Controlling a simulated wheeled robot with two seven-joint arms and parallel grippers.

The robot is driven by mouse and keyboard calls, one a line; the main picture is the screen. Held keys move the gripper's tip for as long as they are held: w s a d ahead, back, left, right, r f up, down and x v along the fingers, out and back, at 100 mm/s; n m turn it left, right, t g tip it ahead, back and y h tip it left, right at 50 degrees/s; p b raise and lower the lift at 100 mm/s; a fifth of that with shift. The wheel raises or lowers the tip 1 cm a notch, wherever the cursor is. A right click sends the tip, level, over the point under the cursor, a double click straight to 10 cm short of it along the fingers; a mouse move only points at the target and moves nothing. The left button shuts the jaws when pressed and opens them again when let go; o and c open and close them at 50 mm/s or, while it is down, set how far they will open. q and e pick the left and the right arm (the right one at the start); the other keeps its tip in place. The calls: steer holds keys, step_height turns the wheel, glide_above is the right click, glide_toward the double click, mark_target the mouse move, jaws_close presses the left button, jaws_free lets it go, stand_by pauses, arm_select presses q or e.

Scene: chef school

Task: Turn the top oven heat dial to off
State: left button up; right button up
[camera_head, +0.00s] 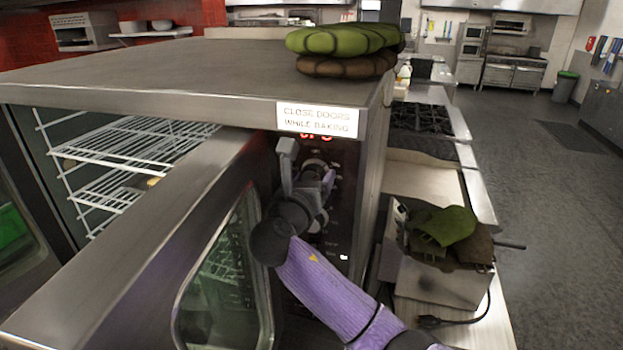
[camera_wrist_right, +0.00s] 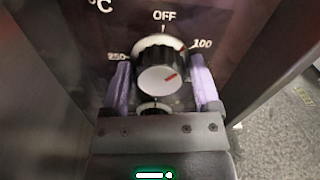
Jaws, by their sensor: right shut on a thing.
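The top heat dial (camera_wrist_right: 158,82), black with a silver face, shows in the right wrist view on the dark oven panel (camera_wrist_right: 225,20). OFF is printed above it, 250 at its left and 100 at its right. Its red mark points to the right and slightly up, not at OFF. My right gripper (camera_wrist_right: 162,88) has one purple finger on each side of the dial and is shut on it. In the head view the right gripper (camera_head: 318,180) is at the panel and mostly hides the dial. My left gripper is not in view.
The oven door (camera_head: 150,255) stands open left of my right arm, showing wire racks (camera_head: 110,160). A steel box (camera_head: 435,280) with a green mitt is on the right; open floor lies beyond.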

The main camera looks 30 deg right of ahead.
steer(key=shift+f+n, duration=0.15)
steer(key=shift+n, duration=1.75)
steer(key=o, duration=1)
steer(key=shift+o, duration=0.2)
